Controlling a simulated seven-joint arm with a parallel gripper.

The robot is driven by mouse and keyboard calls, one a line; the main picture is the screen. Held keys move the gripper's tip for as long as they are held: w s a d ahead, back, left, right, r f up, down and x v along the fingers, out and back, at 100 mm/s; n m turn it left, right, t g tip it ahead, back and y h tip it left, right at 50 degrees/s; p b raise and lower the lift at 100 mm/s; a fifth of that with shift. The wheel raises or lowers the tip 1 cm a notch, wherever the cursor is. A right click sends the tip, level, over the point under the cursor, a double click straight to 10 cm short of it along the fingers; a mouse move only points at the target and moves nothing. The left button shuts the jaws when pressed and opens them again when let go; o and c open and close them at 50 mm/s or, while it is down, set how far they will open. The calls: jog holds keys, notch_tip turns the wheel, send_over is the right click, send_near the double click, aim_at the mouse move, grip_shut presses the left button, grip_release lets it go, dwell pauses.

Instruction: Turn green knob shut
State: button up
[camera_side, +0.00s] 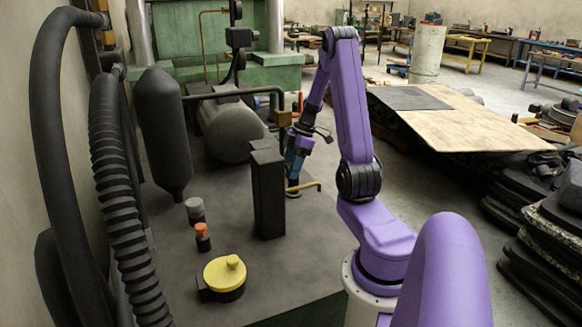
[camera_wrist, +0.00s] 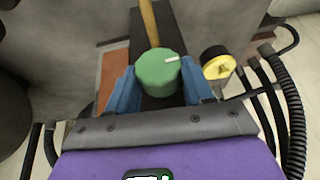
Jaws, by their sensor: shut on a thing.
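The green knob (camera_wrist: 158,74) is round, with a short white mark on its top pointing to the right. It sits between the two blue fingers of my gripper (camera_wrist: 157,88) in the wrist view, and the fingers are shut on its sides. In the side view my gripper (camera_side: 297,152) is low behind the dark upright box, at the far part of the grey bench. I cannot make out the green knob in the side view; it seems hidden by the gripper and the box.
The dark box (camera_side: 267,195) stands close in front of my gripper. A yellow round cap (camera_side: 225,273), a small orange knob (camera_side: 201,230) and a grey cylinder (camera_side: 195,209) stand nearer. A tan rod (camera_wrist: 149,22) lies beyond the knob. Black hoses (camera_wrist: 288,95) run at right.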

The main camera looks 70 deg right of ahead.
jog(key=g+y, duration=0.2)
jog(key=m+g+y, duration=0.1)
jog(key=shift+w+d+f+y, duration=0.2)
jog(key=shift+w+d+y, duration=0.05)
jog(key=shift+d+y, duration=0.05)
jog(key=g+y, duration=0.1)
jog(key=m+g+y, duration=0.1)
jog(key=g+y, duration=0.1)
jog(key=y, duration=0.1)
jog(key=shift+w+d+f+g, duration=0.1)
jog(key=shift+d+f+g, duration=0.05)
jog(key=shift+f+g, duration=0.15)
dwell(0.6)
jog(key=o, duration=1)
jog(key=shift+w+r, duration=0.1)
jog(key=shift+r, duration=0.05)
